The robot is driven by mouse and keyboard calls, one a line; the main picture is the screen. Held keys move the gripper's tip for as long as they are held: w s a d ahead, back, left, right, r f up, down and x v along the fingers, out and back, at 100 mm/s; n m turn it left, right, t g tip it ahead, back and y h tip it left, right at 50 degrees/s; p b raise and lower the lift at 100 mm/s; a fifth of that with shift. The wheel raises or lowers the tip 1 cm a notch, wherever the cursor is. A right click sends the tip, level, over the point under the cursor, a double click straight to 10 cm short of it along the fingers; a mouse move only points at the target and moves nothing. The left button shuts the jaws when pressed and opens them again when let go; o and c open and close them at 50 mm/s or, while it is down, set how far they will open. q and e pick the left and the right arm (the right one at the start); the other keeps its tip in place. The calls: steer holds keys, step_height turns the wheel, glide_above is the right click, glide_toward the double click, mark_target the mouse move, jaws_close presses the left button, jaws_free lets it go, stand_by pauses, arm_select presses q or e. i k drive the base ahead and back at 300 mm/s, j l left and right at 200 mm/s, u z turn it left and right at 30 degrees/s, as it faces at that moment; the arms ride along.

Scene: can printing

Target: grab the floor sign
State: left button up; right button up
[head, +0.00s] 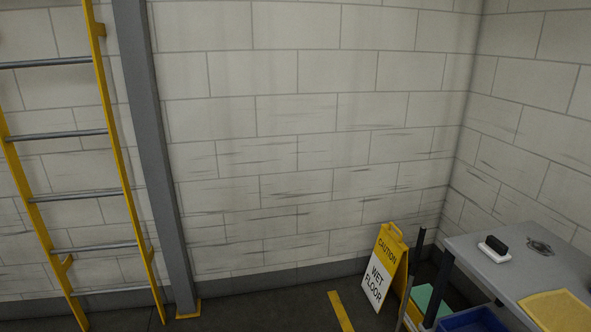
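The floor sign (378,276) is a yellow folding board with a white panel reading "CAUTION WET FLOOR". It stands upright on the dark floor near the wall corner, at the lower right of the head view. A yellow handle loop is at its top. Neither of my grippers is in view.
A grey table (487,267) stands right of the sign, bearing a black-and-white item (495,248) and a yellow cloth (556,310). A blue bin (471,321) is below. A yellow ladder (117,165) and grey post (155,150) stand left. Floor left of the sign looks clear.

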mark_target(387, 267)
steer(key=i+j+z, duration=0.15)
steer(key=i, duration=0.45)
steer(key=i+j+z, duration=0.15)
steer(key=i, duration=0.4)
